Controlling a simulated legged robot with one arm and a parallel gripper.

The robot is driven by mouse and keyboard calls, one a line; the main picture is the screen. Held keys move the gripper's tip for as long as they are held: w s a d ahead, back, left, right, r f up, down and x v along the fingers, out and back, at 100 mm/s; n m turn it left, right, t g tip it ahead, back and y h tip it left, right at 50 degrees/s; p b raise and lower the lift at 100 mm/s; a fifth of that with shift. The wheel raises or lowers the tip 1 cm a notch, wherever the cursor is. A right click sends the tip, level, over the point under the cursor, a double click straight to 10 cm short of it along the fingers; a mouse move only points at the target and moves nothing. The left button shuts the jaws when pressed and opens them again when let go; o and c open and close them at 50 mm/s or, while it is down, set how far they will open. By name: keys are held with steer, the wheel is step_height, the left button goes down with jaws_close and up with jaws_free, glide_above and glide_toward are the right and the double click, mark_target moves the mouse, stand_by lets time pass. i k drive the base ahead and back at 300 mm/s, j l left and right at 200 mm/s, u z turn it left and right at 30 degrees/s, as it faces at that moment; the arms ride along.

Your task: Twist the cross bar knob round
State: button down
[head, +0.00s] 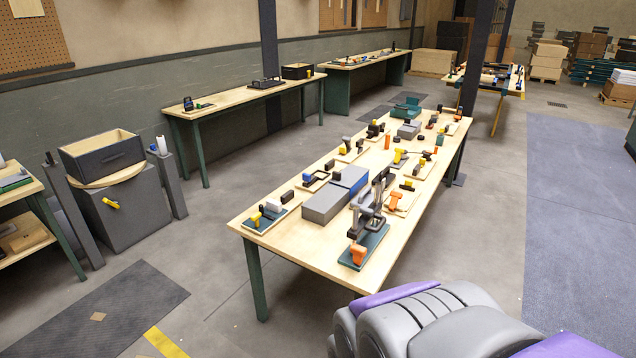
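A grey box-shaped cabinet (130,218) stands on the floor at the left. A small yellow bar-shaped piece (111,203) sits on its front face, slightly tilted; it may be the cross bar knob, but it is too small to tell its shape surely. Several small yellow and orange pieces also lie on the long table, too small to identify. Grey and purple parts of my own body fill the lower right corner. I see no gripper fingers, and nothing of mine is near the cabinet.
A dark open box (101,157) rests on the cabinet, with grey posts on both sides. The long wooden table (280,241) with several fixtures stands in the middle. A dark floor mat (95,315) lies at lower left. Concrete floor between the cabinet and long table is clear.

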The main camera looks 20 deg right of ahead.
mark_target(367, 212)
steer(key=i+l+z, duration=0.15)
steer(key=i+l, duration=0.25)
steer(key=l, duration=0.25)
steer(key=i+l+z, duration=0.15)
steer(key=i+l, duration=0.25)
steer(key=l, duration=0.2)
steer(key=i+l+z, duration=0.15)
steer(key=i+l, duration=0.3)
steer(key=l, duration=0.15)
